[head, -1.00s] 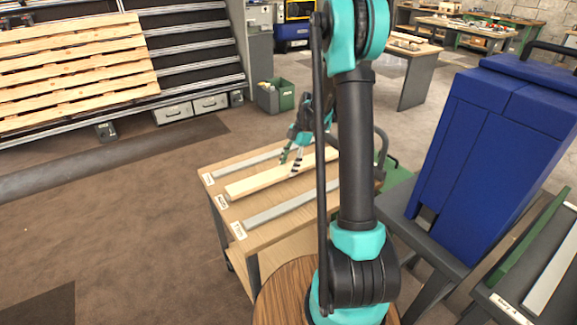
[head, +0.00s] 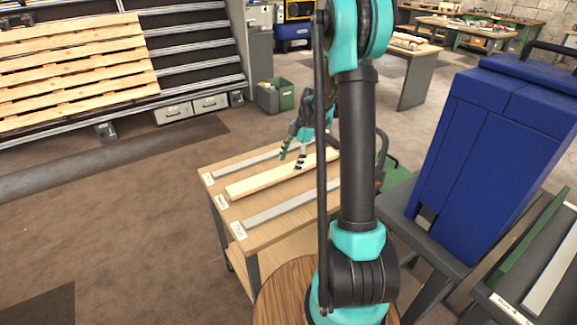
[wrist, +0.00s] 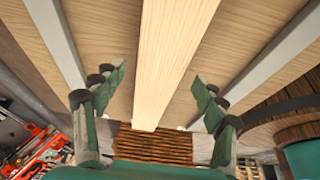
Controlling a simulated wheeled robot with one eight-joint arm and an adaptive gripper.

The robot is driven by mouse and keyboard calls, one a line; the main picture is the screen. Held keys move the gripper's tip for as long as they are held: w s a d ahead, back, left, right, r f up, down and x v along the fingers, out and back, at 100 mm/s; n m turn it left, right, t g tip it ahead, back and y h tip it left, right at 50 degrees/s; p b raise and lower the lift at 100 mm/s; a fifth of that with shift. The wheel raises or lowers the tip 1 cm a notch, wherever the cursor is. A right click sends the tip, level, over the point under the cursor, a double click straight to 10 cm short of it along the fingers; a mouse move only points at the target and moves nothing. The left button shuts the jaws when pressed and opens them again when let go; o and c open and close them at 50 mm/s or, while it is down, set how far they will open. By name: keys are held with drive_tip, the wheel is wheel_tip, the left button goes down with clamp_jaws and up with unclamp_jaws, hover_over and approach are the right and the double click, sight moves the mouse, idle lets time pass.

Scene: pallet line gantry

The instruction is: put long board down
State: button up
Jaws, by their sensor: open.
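The long board (head: 262,181) is a pale wooden strip lying flat on the top of a wooden cart (head: 282,236), between two grey strips. My gripper (head: 291,160) is over the far part of the board, with its fingers apart. In the wrist view the board (wrist: 172,60) runs between the two spread fingers of my gripper (wrist: 158,95), with a visible gap on each side. The part of the board behind my arm is hidden in the head view.
Grey strips lie on the cart at the left (head: 240,163) and right (head: 285,207) of the board, with small labels at their near ends. A large blue unit (head: 495,150) stands right of the cart. A slatted pallet (head: 70,65) leans at the back left. Floor left of the cart is clear.

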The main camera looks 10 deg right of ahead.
drive_tip(key=v, duration=1)
drive_tip(key=s+f+m+t+h, duration=0.2)
drive_tip(key=s+f+m+t, duration=0.1)
drive_tip(key=s+m, duration=0.8)
drive_tip(key=s+f+m+t+h, duration=0.2)
drive_tip(key=s+f+m, duration=0.2)
drive_tip(key=s+m, duration=0.7)
drive_tip(key=s, duration=0.5)
drive_tip(key=shift+s+t, duration=0.4)
